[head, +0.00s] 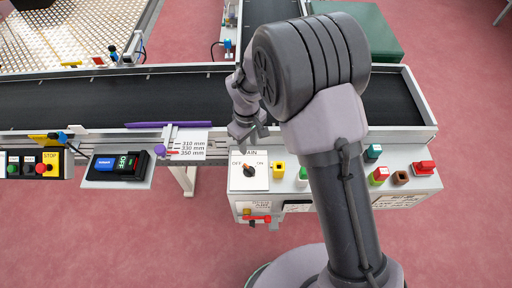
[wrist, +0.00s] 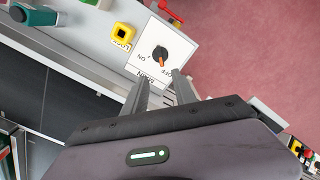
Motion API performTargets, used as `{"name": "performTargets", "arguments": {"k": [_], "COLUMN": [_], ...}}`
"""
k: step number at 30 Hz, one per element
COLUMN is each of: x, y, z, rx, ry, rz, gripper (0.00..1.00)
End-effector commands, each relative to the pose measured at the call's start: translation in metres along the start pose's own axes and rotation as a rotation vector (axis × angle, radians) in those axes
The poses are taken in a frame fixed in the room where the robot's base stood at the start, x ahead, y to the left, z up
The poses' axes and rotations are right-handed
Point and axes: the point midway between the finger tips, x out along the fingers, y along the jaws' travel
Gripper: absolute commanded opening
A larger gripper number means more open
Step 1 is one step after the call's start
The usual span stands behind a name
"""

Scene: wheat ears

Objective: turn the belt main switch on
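The main switch is a round black knob (wrist: 160,53) with an orange pointer on a white plate (wrist: 146,69) marked OFF, ON and MAIN. In the wrist view the pointer aims toward the OFF mark. In the head view the knob (head: 249,171) sits on the plate at the left end of the control box, OFF at left and ON at right. My gripper (wrist: 160,88) is open and empty, its two fingers apart at the plate's MAIN edge, short of the knob. In the head view my gripper (head: 251,143) is just behind the plate, partly covering the MAIN label.
A yellow button (head: 278,170) stands right of the plate, with a green-and-white button (head: 302,175) beyond. A red handle (head: 257,219) is on the box front. The black belt (head: 100,100) runs behind. A blue-and-black switch box (head: 118,167) and stop panel (head: 40,164) lie left.

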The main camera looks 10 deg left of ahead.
Motion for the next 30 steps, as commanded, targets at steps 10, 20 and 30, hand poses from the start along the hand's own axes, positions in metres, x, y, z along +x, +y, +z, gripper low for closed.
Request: {"name": "performTargets", "arguments": {"k": [10,20,30], "x": [0.098,0.164,0.171], "y": [0.0,0.0,0.0], "z": [0.002,0.002,0.002], "rx": [0.003,0.005,0.006], "ry": [-0.004,-0.001,-0.001], "rz": [-0.002,-0.001,-0.001], "gripper": [0.33,0.33,0.33]}}
